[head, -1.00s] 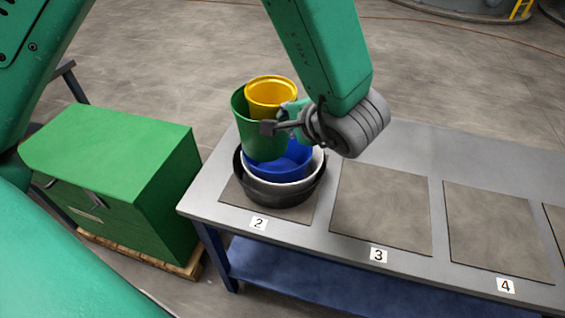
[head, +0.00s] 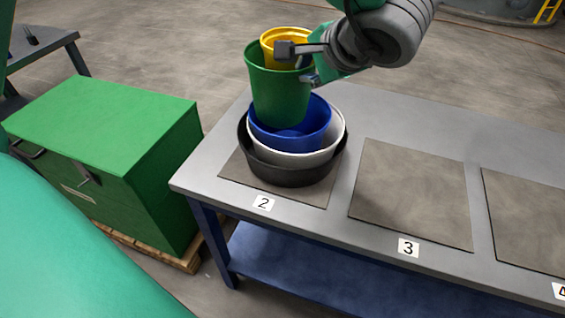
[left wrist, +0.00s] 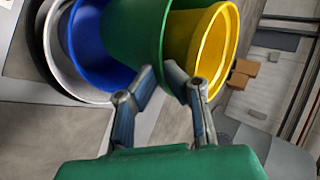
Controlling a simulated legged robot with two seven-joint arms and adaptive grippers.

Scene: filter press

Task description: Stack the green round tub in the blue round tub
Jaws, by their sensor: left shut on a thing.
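My left gripper (head: 298,64) is shut on the wall of the green round tub (head: 280,95), near its rim. The green tub is upright, with a yellow tub (head: 283,36) inside it. It shows above the blue round tub (head: 300,138), overlapping the back of its opening; I cannot tell whether they touch. The blue tub sits in a white tub, which sits in a black one. In the left wrist view the green tub (left wrist: 134,30) and yellow tub (left wrist: 218,45) are beyond the fingers, with the blue tub (left wrist: 92,45) to their left. My right gripper is not in view.
The white tub (head: 330,146) and black tub (head: 292,175) stand on mat 2 of the grey table (head: 395,120). Mat 3 (head: 412,195) and the visible part of mat 4 (head: 530,225) are bare. A green chest (head: 105,120) stands left of the table.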

